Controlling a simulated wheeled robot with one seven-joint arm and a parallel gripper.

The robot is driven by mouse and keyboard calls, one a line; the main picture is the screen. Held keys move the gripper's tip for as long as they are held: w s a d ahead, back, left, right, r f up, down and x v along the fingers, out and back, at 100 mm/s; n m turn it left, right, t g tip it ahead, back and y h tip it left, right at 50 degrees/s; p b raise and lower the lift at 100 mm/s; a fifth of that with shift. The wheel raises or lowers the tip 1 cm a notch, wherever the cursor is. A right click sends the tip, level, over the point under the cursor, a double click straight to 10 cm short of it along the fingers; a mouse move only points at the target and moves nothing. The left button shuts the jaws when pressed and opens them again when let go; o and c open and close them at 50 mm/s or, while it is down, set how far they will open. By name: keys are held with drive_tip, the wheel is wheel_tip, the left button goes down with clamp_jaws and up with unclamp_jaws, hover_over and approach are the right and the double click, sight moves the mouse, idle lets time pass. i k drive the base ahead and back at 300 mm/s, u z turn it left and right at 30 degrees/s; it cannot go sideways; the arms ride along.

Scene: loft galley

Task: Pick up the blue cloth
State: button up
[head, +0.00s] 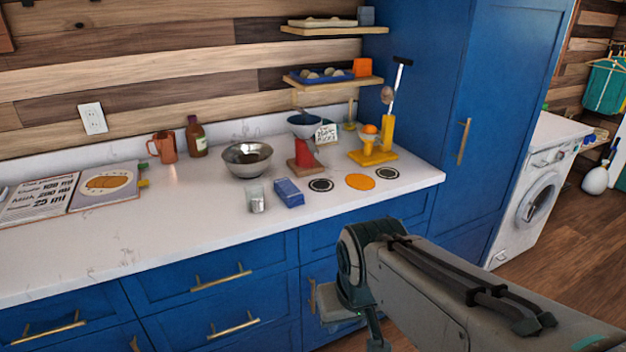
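A small blue thing (288,193), the likeliest blue cloth, lies on the white countertop. It looks like a compact folded block, and I cannot be sure from here that it is cloth.
Behind the blue thing stand a metal bowl (247,158) and a red-based scale (303,155). An orange disc (360,181) and a yellow juicer stand (373,157) are to the right. An open book (70,191) lies left; the front-left counter is clear. Teal fabric (605,88) hangs far right.

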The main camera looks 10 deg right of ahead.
sight(292, 197)
drive_tip(key=z, duration=0.35)
drive_tip(key=i, duration=1.45)
drive_tip(key=u, duration=0.75)
